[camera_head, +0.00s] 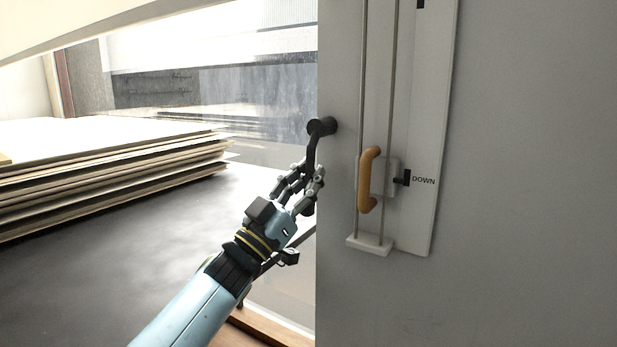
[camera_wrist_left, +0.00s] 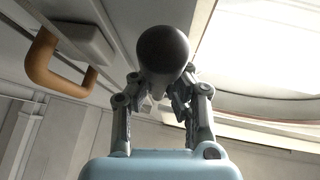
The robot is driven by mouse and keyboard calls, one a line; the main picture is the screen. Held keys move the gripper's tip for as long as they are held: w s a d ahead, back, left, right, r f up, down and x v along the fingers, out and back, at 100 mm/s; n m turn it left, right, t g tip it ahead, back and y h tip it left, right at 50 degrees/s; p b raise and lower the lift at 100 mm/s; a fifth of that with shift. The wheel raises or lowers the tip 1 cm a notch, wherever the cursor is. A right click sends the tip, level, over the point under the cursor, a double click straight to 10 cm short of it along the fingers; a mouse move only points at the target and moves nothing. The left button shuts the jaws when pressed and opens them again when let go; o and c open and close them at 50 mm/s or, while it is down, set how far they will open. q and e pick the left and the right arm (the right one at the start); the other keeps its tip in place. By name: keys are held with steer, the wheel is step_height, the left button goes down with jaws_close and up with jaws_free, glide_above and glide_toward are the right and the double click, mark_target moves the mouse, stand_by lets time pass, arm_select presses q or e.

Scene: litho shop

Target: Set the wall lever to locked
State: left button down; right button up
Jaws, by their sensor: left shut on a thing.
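A black lever (camera_head: 313,146) is mounted by a round pivot near the left edge of a grey wall panel, and its arm hangs down from there. My left gripper (camera_head: 301,182) is shut on the lower part of this lever. In the left wrist view a dark rounded end of the black lever (camera_wrist_left: 163,58) sits between the fingers of my left gripper (camera_wrist_left: 160,100). The fingers hide part of the lever's arm. No locked label shows by it. My right gripper is not in view.
An orange handle (camera_head: 369,180) on a slider with two vertical rods is close to the right, its pointer at the label DOWN (camera_head: 423,181). The grey wall panel (camera_head: 530,200) fills the right side. Stacked sheets (camera_head: 110,175) lie on a dark surface at left.

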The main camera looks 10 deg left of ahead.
arm_select(q)
steer(key=shift+f, duration=0.35)
steer(key=c, duration=1.7)
jaws_free()
steer(key=o, duration=0.4)
steer(key=shift+r, duration=0.25)
steer(key=shift+s+a+f, duration=0.1)
steer(key=shift+s+f, duration=0.1)
steer(key=shift+s, duration=0.05)
steer(key=s+a, duration=0.2)
steer(key=s, duration=0.1)
steer(key=s+a, duration=0.2)
steer(key=s, duration=0.2)
steer(key=s+a, duration=0.3)
steer(key=shift+s+f, duration=0.15)
steer(key=shift+s, duration=0.05)
